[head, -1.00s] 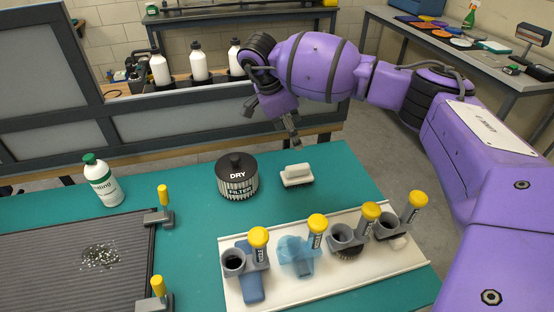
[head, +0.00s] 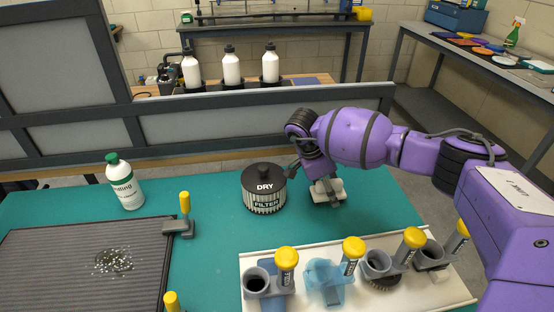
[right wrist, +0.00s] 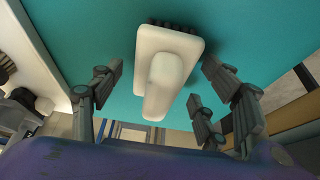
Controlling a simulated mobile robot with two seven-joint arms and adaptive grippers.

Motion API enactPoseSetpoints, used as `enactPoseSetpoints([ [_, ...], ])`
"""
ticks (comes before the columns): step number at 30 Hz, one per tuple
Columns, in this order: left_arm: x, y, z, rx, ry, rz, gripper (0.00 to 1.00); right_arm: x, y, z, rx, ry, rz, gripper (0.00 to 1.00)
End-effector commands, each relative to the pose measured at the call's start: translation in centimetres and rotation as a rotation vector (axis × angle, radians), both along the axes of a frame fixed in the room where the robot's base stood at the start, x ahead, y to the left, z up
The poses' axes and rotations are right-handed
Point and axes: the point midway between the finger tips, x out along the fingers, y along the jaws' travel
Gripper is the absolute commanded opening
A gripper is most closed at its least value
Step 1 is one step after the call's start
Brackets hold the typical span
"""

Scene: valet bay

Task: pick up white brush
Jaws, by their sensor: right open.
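Nothing is held. My left gripper is in neither view.
A white tray (head: 250,299) at the front holds several grey holders with yellow-capped tools. A green-capped bottle (head: 126,184) and a ribbed dark mat (head: 60,260) with yellow-handled clamps are at the left. Teal table is bare right of the brush.

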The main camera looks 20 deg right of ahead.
Motion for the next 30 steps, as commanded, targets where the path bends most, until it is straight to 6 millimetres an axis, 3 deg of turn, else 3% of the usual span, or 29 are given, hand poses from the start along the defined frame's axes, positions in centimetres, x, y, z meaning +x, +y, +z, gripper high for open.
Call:
enactPoseSetpoints([
  [5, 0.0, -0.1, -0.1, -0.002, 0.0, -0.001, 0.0, -0.1, -0.1, -0.2, 0.0, 0.001, 0.0, 0.69],
  [17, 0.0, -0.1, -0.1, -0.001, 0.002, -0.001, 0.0, 0.0, -0.1, -0.1, 0.0, 0.001, -0.001, 0.18],
  [25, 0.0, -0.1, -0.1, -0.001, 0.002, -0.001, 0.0, 0.0, -0.1, 0.1, 0.0, 0.0, -0.001, 0.17],
  [30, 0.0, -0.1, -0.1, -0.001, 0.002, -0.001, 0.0, 0.1, -0.1, 1.2, 0.001, -0.002, -0.001, 0.17],
])
